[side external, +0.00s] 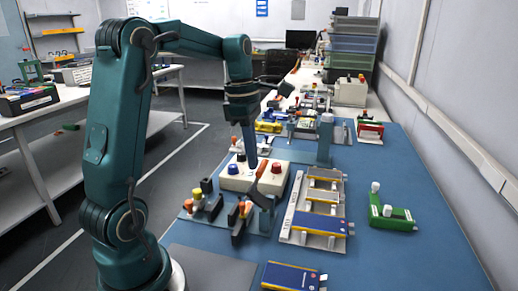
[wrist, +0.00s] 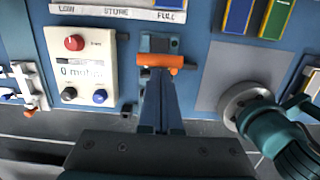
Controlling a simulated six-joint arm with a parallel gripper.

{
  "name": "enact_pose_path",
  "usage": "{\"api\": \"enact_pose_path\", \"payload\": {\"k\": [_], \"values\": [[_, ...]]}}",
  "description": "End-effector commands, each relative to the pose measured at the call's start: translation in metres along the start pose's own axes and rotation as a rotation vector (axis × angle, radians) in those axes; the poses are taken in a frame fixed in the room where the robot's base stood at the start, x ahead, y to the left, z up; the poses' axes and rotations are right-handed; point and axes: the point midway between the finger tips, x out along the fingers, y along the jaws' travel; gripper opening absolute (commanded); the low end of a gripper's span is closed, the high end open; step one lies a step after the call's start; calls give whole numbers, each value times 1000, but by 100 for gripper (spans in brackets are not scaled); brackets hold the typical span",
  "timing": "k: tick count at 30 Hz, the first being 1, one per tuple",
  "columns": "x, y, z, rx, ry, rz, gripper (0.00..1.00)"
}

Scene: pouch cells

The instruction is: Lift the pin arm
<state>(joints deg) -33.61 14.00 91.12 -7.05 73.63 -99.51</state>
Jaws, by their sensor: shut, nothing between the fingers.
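An orange bar (wrist: 162,61), apparently the handle of the pin arm, lies crosswise on a dark bracket (wrist: 158,43) in the wrist view. In the side view an orange bar (side external: 262,169) stands tilted beside a white control box (side external: 240,180), above black fixture parts (side external: 257,198). My gripper (side external: 251,160) points down there, its fingers together and empty. In the wrist view my gripper (wrist: 158,84) has its fingertips just below the orange bar; I cannot tell whether they touch it. The arm's hinge and pin are not clear.
The control box has a red knob (wrist: 74,42) and black and blue buttons. A tray of pouch cells (side external: 291,226) stands to its right, with a green fixture (side external: 391,215) beyond. A blue and yellow cell (side external: 290,277) lies in front. Blue table (side external: 430,250) is clear at right.

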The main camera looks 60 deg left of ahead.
Motion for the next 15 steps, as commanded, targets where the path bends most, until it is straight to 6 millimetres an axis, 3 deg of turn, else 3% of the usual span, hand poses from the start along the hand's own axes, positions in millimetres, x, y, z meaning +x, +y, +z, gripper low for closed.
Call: {"api": "enact_pose_path", "payload": {"k": [15], "values": [[0, 0, 5, 3, 31, 0, 0]]}}
